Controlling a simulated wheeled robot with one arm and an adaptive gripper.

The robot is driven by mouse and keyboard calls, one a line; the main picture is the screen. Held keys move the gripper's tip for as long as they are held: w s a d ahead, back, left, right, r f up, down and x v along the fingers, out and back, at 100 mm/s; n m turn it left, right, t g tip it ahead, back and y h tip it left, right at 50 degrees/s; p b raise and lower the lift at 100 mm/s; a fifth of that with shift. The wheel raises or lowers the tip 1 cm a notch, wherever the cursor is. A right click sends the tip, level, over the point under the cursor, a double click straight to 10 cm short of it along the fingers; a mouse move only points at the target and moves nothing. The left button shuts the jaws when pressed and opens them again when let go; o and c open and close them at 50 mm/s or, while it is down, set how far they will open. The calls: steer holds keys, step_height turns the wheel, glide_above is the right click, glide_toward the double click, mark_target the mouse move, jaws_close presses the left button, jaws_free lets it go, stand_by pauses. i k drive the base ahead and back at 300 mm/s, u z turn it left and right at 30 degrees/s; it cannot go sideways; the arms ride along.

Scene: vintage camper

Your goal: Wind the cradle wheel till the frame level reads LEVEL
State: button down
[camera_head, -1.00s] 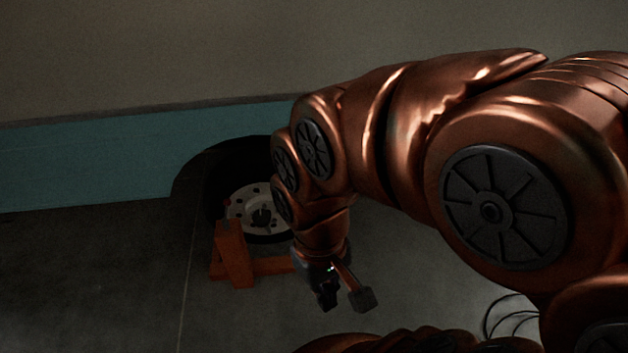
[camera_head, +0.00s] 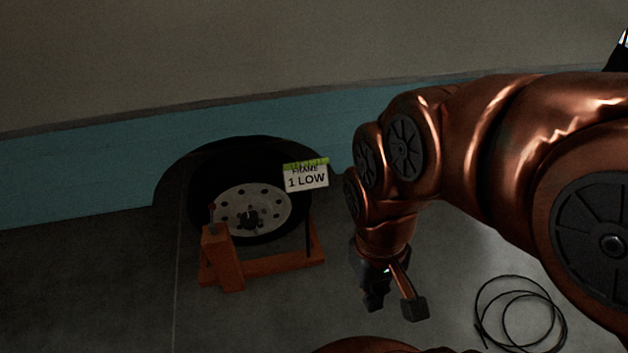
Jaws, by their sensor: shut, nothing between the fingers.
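An orange cradle (camera_head: 272,266) stands on the floor in front of the camper's wheel (camera_head: 252,210), which has a pale hub and a dark tyre. I cannot tell which part is the winding wheel. The frame level sign (camera_head: 306,177) reads "FRAME 1 LOW", with a green strip on top and a thin dark post below. My gripper (camera_head: 373,303) points down to the right of the cradle, apart from it, shut and empty.
The camper's teal lower panel (camera_head: 80,166) runs behind the cradle, with a dark wheel arch. A black coiled cable (camera_head: 478,310) lies on the floor at the right. The floor (camera_head: 110,290) left of the cradle is clear.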

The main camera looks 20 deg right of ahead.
mark_target(249, 220)
steer(key=u, duration=0.35)
steer(key=k, duration=0.15)
steer(key=z, duration=0.55)
steer(key=i, duration=0.25)
steer(key=z, duration=0.05)
steer(key=k, duration=1.15)
steer(key=u, duration=1.15)
steer(key=i, duration=1.4)
steer(key=z, duration=0.35)
